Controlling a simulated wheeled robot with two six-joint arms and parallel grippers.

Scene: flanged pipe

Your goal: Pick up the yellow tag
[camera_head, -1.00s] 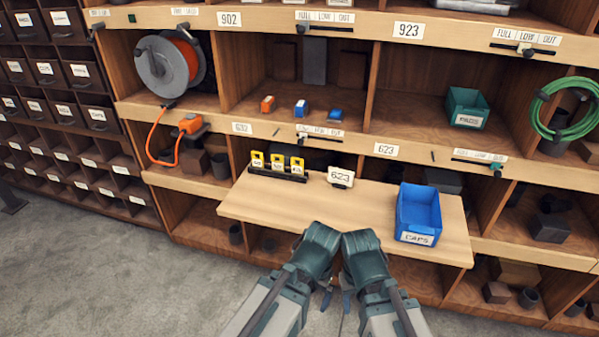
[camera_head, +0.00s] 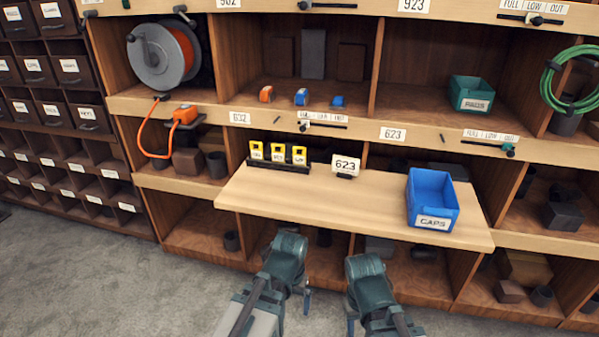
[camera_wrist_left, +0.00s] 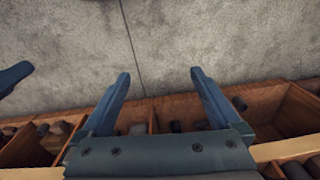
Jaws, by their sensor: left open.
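Three yellow tags stand side by side in a black rack (camera_head: 277,168) at the back left of the wooden shelf board (camera_head: 300,195). They are the left tag (camera_head: 257,150), the middle tag (camera_head: 278,152) and the right tag (camera_head: 299,155). My left gripper (camera_wrist_left: 160,74) is open and empty in the left wrist view, pointing at the floor. In the head view it hangs in front of the board, below and apart from the tags. My right gripper (camera_head: 352,322) is beside it on the right; its jaws are mostly hidden.
A blue CAPS bin (camera_head: 433,203) sits at the board's right end. An orange cable reel (camera_head: 165,60) and a green bin (camera_head: 470,93) are on the upper shelf. The board's middle is clear.

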